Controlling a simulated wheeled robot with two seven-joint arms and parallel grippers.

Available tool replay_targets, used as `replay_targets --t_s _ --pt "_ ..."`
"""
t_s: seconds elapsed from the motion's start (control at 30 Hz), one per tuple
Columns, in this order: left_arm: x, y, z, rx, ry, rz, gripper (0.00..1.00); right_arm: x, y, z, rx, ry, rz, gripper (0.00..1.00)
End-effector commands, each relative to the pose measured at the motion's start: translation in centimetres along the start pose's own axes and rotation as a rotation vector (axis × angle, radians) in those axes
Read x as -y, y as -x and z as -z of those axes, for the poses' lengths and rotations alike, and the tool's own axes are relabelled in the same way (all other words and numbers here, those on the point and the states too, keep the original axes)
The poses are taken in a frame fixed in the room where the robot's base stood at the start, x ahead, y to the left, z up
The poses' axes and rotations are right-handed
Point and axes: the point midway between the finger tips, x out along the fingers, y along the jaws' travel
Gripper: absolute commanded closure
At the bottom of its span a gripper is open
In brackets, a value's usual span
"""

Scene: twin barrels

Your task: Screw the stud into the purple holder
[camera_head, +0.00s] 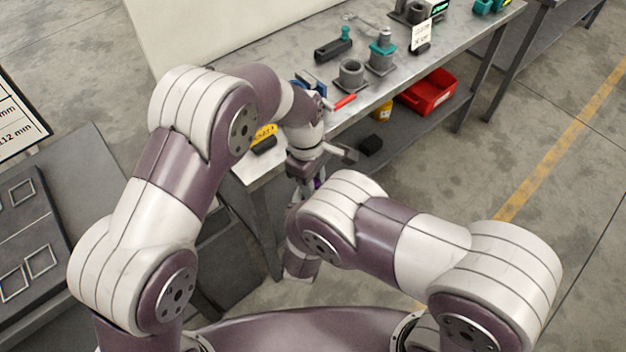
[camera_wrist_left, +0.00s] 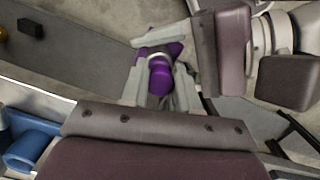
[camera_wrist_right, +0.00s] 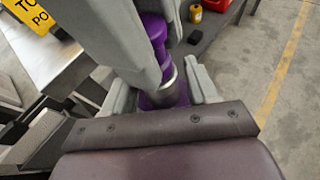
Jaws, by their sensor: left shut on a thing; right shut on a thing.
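Two purple parts meet end to end between my grippers, with a pale metal ring (camera_wrist_left: 158,58) around the joint. My left gripper (camera_wrist_left: 160,88) is shut on the rounded purple part (camera_wrist_left: 160,78). My right gripper (camera_wrist_right: 165,98) is shut on the other part, which shows purple (camera_wrist_right: 150,100) and dark grey between its fingers. I cannot tell which part is the stud and which the purple holder, nor how deep one sits in the other. In the head view only a sliver of purple (camera_head: 318,183) shows; my arms hide the rest.
A metal workbench (camera_head: 283,60) behind holds grey cylinders (camera_head: 352,73), a black tool (camera_head: 333,49) and a red-handled tool (camera_head: 345,101). A red bin (camera_head: 430,92) and yellow bottle (camera_head: 383,112) stand on its lower shelf. Open floor lies to the right.

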Motion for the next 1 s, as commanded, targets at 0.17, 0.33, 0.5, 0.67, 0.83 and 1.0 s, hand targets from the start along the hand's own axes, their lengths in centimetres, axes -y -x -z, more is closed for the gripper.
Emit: replay_targets --t_s 0.17,0.33,0.5,0.67,0.83,1.0 --pt "-0.14 -0.01 0.03 -0.003 -0.803 0.097 1.00 0.01 0.02 -0.07 0.002 -0.001 0.001 1.00" --pt "-0.10 -0.02 0.00 -0.003 -1.630 0.199 1.00 0.02 0.02 -0.06 0.002 0.000 0.001 1.00" --pt "-0.11 -0.02 0.05 -0.006 -2.331 0.285 1.00 0.03 0.02 -0.05 0.002 0.000 0.001 1.00" --pt "-0.13 -0.06 0.11 -0.006 -2.674 0.328 1.00 0.02 0.03 -0.04 0.002 -0.001 0.001 1.00" --pt "-0.16 -0.05 0.12 -0.006 -2.746 0.336 1.00 0.02 0.03 -0.04 0.002 -0.001 0.001 1.00" --pt "-0.17 -0.04 0.11 -0.006 -2.744 0.335 1.00 0.03 0.03 -0.04 0.001 -0.001 0.001 1.00"
